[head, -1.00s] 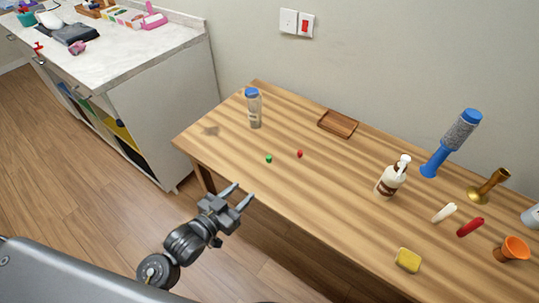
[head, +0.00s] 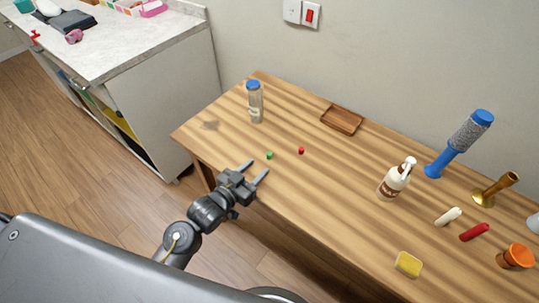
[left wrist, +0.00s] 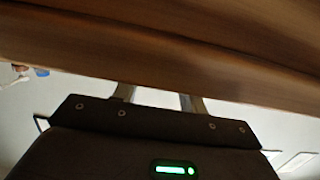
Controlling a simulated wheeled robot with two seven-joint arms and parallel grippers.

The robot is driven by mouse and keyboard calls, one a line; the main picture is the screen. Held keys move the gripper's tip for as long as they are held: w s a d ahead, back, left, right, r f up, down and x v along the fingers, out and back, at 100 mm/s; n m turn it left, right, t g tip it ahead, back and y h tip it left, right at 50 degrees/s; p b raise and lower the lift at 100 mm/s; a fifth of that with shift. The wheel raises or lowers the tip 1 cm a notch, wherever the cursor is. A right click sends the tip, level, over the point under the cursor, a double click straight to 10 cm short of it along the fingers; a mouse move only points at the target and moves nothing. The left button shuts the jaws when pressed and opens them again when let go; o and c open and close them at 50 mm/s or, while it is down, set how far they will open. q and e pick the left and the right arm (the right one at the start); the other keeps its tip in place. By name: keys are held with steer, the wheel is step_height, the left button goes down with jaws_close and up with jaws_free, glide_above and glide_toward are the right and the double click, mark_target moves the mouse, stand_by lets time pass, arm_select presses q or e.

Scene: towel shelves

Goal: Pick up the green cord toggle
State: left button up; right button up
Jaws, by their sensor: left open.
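The green cord toggle (head: 269,155) is a tiny green piece on the wooden table (head: 310,190), near its front edge at the left. My left gripper (head: 257,170) is open and empty, its fingers pointing toward the table just in front of the toggle, apart from it. In the left wrist view the two fingers (left wrist: 157,97) stand apart under a wooden surface (left wrist: 160,55) that fills the top; the toggle does not show there. My right gripper is not in view.
A small red piece (head: 301,150) lies right of the toggle. A bottle with a blue cap (head: 256,103) and a wooden tray (head: 342,119) stand behind. A pump bottle (head: 394,181) and a yellow sponge (head: 408,264) are further right. The table around the toggle is clear.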

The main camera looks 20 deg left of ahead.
mark_target(268, 157)
arm_select(q)
steer(key=shift+r+p+x, duration=0.2)
steer(key=shift+p+x, duration=0.35)
steer(key=shift+x, duration=2.1)
steer(key=shift+c, duration=0.4)
jaws_close()
